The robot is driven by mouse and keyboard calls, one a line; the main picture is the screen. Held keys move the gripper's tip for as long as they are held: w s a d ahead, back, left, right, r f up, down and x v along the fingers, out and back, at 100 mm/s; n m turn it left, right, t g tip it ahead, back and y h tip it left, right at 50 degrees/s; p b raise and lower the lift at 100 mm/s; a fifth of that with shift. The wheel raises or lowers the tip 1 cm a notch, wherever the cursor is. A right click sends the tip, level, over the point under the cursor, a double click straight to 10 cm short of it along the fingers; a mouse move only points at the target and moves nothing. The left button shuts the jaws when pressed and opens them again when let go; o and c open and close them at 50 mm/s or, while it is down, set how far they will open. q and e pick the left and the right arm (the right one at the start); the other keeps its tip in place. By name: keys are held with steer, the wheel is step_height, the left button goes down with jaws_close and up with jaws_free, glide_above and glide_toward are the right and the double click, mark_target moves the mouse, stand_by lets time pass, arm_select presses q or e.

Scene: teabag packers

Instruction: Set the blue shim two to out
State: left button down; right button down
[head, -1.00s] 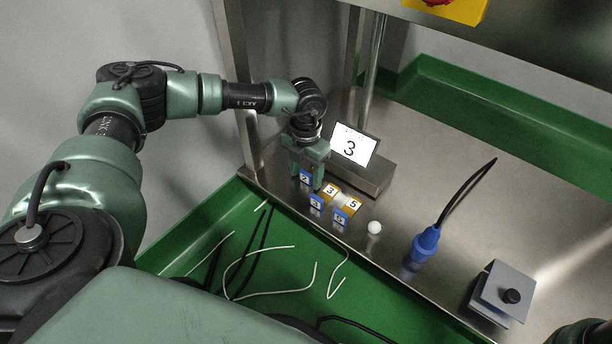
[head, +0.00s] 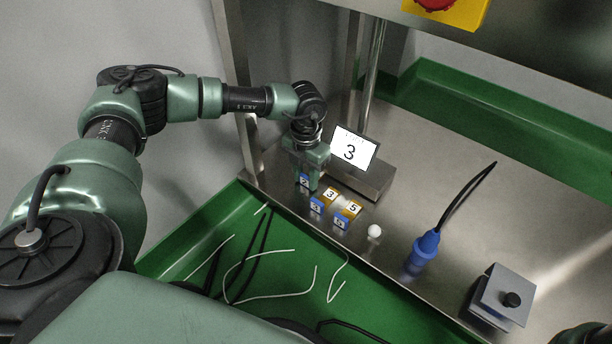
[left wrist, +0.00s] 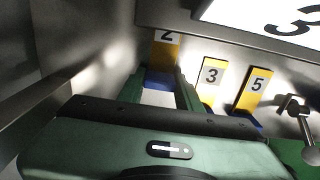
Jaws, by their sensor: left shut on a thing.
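My left gripper (head: 308,181) is at the left end of a row of numbered shims, in front of the display stand. It is shut on the blue shim two (head: 304,180), whose face is partly covered in the head view. In the left wrist view the blue piece (left wrist: 159,81) is between the fingers, right in front of a yellow shim marked 2 (left wrist: 165,48). I cannot tell whether the blue shim touches the surface below.
Beside it stand yellow shims 3 (head: 330,193) and 5 (head: 354,207), with blue shims 3 (head: 316,206) and 5 (head: 341,222) in front. A display reading 3 (head: 352,149) is close behind. A white ball (head: 374,231) and blue connector (head: 423,252) are to the right.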

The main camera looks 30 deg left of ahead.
mark_target(293, 197)
stand_by(0.8)
arm_select(q)
steer(key=s+p, duration=0.3)
steer(key=s, duration=0.1)
steer(key=shift+a+r+p, duration=0.2)
steer(key=shift+a+p, duration=0.05)
steer(key=shift+p, duration=0.1)
steer(key=shift+s+f, duration=0.1)
steer(key=shift+s, duration=0.25)
steer(key=shift+s+f, duration=0.15)
steer(key=shift+f, duration=0.05)
steer(key=c, duration=1)
jaws_free()
steer(key=shift+s, duration=0.1)
steer(key=shift+o, duration=0.2)
steer(key=shift+r, duration=0.1)
